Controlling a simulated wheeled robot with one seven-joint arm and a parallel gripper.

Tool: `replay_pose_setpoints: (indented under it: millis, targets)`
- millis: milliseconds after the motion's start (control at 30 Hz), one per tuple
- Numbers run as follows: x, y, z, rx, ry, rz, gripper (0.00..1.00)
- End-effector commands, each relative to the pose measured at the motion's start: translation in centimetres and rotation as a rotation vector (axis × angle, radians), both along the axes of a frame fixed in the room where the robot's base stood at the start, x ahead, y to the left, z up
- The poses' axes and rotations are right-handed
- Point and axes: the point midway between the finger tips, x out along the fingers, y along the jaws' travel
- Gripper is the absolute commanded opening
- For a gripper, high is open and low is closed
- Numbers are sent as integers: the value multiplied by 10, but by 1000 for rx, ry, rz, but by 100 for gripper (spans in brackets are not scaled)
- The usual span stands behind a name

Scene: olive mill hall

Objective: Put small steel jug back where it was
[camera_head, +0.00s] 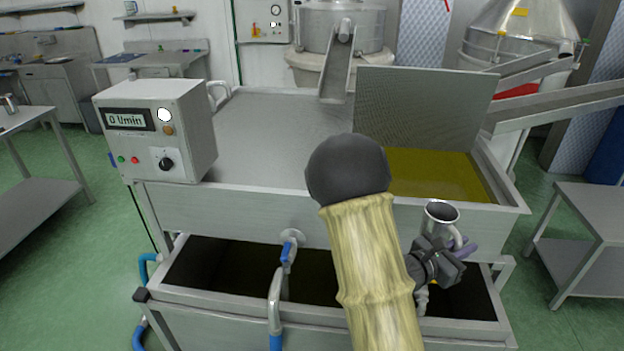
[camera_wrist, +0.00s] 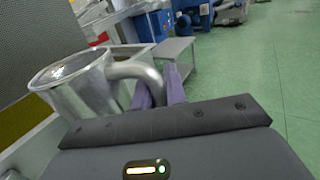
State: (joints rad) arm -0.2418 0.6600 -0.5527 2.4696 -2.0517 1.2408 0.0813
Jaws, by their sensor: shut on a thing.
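The small steel jug (camera_head: 441,212) is in my gripper (camera_head: 462,246), in front of the right front wall of the steel vat. In the wrist view the jug (camera_wrist: 82,86) is large at the left, with its mouth upward and somewhat tilted in the picture. My gripper (camera_wrist: 160,92) is shut on the jug's curved handle, with purple fingers around it. My arm hides part of the vat front in the head view. The inside of the jug is mostly hidden.
The steel vat (camera_head: 262,140) holds yellow-green liquid (camera_head: 432,172) under a raised grille lid (camera_head: 428,105). A control box (camera_head: 160,130) stands at its left corner. A dark open trough (camera_head: 220,268) lies below. Steel tables stand at right (camera_head: 590,205) and left (camera_head: 30,120).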

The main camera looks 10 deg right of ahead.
Motion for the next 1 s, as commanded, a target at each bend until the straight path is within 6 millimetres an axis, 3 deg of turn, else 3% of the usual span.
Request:
replay_pose_setpoints:
  millis: [267, 467, 700, 1000]
  targets:
    - [40, 36, -30, -1, 4, 176, 0]
    - [70, 72, -64, -2, 7, 342, 0]
    - [99, 130, -123, -1, 10, 601, 0]
    - [108, 191, -196, -1, 10, 885, 0]
